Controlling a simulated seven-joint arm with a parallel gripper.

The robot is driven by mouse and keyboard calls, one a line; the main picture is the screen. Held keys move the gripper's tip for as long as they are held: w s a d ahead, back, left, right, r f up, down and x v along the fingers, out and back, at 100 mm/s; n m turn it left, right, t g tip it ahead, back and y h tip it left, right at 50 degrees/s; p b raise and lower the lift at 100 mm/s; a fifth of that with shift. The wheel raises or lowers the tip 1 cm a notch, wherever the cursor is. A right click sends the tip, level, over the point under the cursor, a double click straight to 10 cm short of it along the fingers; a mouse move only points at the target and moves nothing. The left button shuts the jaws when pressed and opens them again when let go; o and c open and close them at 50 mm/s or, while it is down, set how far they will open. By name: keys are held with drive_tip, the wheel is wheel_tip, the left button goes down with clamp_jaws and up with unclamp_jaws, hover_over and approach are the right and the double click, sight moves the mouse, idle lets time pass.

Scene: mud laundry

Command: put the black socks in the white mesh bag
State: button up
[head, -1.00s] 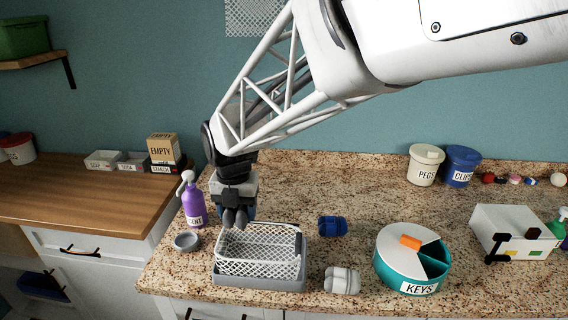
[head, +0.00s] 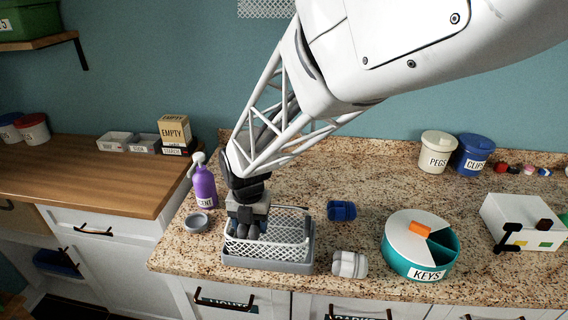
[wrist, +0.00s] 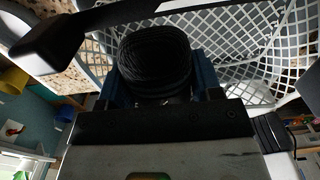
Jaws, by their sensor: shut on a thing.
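The white mesh bag (head: 290,250) is an open basket-like holder in a grey tray (head: 268,267) on the granite counter. My gripper (head: 246,232) points down at the left part of the mesh bag, with its fingertips at or inside the opening. In the wrist view, my gripper (wrist: 160,85) is shut on the black socks (wrist: 155,58), a dark ribbed roll between blue fingers. White mesh (wrist: 245,50) surrounds the roll behind and to the right. The socks are hidden by the gripper in the head view.
A blue sock roll (head: 341,211) and a white-grey one (head: 350,264) lie right of the tray. A teal KEYS tub (head: 420,246) sits further right. The counter behind is mostly clear.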

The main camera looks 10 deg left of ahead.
drive_tip(key=shift+f, duration=1.95)
drive_tip(key=shift+f, duration=0.1)
drive_tip(key=o, duration=0.7)
drive_tip(key=shift+f, duration=0.1)
drive_tip(key=shift+c, duration=0.2)
wheel_tip(320, 180, up, 12)
drive_tip(key=shift+r, duration=0.25)
drive_tip(key=shift+d, duration=0.1)
